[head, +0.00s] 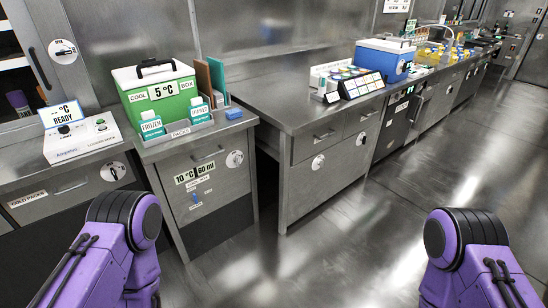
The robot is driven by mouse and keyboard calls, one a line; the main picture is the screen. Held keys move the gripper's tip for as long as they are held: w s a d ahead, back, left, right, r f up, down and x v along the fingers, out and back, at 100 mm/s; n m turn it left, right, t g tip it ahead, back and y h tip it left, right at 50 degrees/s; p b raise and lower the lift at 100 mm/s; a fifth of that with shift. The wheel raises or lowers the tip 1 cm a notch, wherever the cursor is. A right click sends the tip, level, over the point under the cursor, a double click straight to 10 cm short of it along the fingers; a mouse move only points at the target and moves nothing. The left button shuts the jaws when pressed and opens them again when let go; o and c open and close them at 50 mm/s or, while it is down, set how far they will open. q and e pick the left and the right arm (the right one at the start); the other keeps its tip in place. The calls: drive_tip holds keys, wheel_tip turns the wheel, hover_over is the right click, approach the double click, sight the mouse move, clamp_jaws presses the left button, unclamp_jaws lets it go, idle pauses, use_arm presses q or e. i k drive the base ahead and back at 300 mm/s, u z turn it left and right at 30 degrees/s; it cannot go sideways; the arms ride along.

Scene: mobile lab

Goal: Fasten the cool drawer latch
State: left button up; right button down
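A steel drawer front (211,196) sits under the green cool box, at the left of the head view. It carries a white label (194,172) reading "10 °C 60 ml". A bar handle (208,153) is near its top edge. A round white disc with a dark mark (235,159) is at its upper right. A small blue piece (197,198), possibly a latch, is lower on the front with small lettering; its position is too small to tell. The drawer looks flush with the cabinet. Only purple links of my arms show at the bottom left and right; both grippers are out of view.
A green cool box (160,100), with frozen and chilled packs before it, stands on the counter above. A white device (82,138) is left of it. A blue-and-white cooler (384,62) stands on the counter at right. The floor (330,240) ahead is clear.

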sight(236, 160)
drive_tip(key=z, duration=0.45)
drive_tip(key=i, duration=1.2)
drive_tip(key=u, duration=0.2)
